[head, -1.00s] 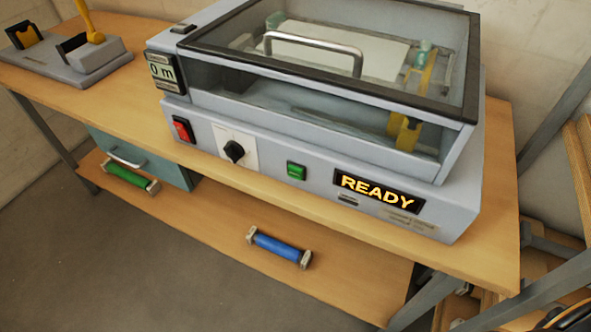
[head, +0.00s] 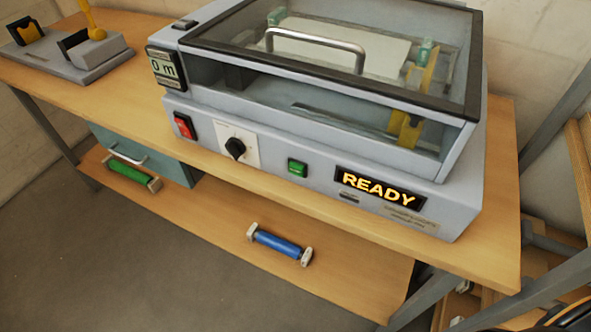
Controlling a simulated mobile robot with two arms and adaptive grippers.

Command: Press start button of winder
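The winder (head: 270,155) is a grey machine on a wooden bench, with its clear, dark-framed lid (head: 330,99) down. Its green button (head: 297,168) sits on the front panel, between a black rotary knob (head: 236,148) and a lit display (head: 379,187) reading "READY". A red switch (head: 183,125) is at the panel's left end. A small counter (head: 163,67) above it reads "0 m". Neither of my grippers shows in the head view, and nothing covers the button.
The bench top (head: 500,240) has a narrow clear strip before the machine. A grey device with a yellow lever (head: 95,32) stands at the left. The lower shelf (head: 350,290) holds a blue roll (head: 279,244) and a green roll (head: 131,172) near a teal drawer (head: 180,165).

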